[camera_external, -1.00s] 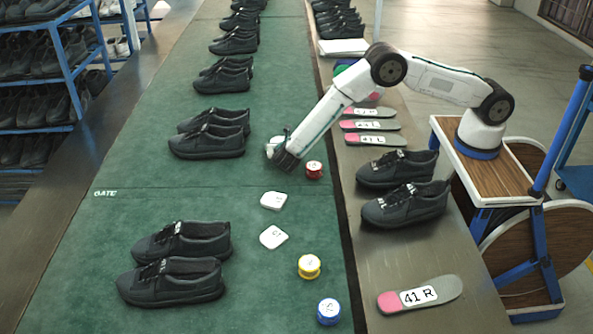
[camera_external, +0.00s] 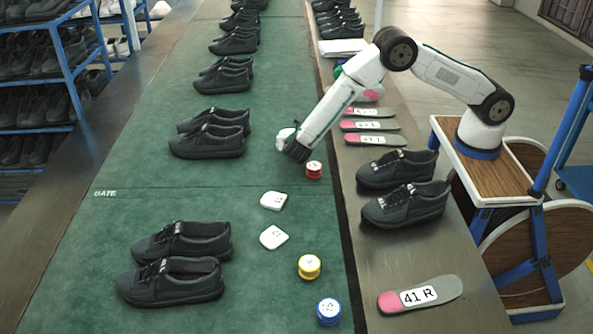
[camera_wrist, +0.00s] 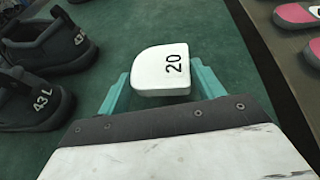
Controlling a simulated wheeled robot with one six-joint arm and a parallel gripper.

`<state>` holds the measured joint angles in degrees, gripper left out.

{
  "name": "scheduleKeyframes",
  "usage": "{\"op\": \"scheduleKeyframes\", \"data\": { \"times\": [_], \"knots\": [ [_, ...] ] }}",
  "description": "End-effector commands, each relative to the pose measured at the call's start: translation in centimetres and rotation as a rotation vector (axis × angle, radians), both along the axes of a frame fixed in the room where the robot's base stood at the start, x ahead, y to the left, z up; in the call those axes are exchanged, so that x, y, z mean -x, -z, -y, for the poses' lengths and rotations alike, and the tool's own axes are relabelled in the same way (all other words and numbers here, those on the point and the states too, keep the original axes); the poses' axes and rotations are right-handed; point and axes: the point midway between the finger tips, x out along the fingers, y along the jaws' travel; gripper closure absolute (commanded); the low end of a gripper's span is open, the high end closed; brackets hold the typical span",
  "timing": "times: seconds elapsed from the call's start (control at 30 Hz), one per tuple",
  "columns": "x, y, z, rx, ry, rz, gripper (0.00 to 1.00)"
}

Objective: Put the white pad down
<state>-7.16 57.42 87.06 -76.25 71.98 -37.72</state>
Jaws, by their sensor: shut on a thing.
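The white pad (camera_wrist: 160,72), marked 20, sits between the two teal fingers of my gripper (camera_wrist: 160,85) in the wrist view. My gripper is shut on it. In the external view my gripper (camera_external: 290,146) is over the green mat, left of the red tin, and the pad shows only as a small white patch (camera_external: 284,134) at its far side. The gap between the pad and the mat is hard to judge. Two other white pads, an upper one (camera_external: 273,200) and a lower one (camera_external: 274,237), lie flat on the mat nearer the camera.
A red tin (camera_external: 314,170), a yellow tin (camera_external: 309,267) and a blue tin (camera_external: 328,311) stand along the mat's right side. Pairs of black shoes, such as this one (camera_external: 207,141), stand on its left.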

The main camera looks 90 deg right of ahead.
Motion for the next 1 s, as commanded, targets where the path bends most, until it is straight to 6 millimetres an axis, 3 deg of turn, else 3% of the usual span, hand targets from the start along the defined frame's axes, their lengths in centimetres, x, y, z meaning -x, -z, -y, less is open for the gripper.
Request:
{"op": "scheduleKeyframes", "data": {
  "times": [0.3,0.6,0.67,0.77,1.0],
  "knots": [
    [8.2,-0.9,-1.2,0.001,-0.003,-0.002,0.58],
    [11.8,-1.0,-2.5,0.001,-0.014,0.0,0.58],
    [11.3,-1.0,-3.5,0.001,-0.03,0.003,0.58],
    [9.0,-1.4,-5.5,-0.001,-0.074,0.006,0.58],
    [1.0,-3.7,-11.8,-0.002,-0.257,0.008,0.58]
  ]
}}
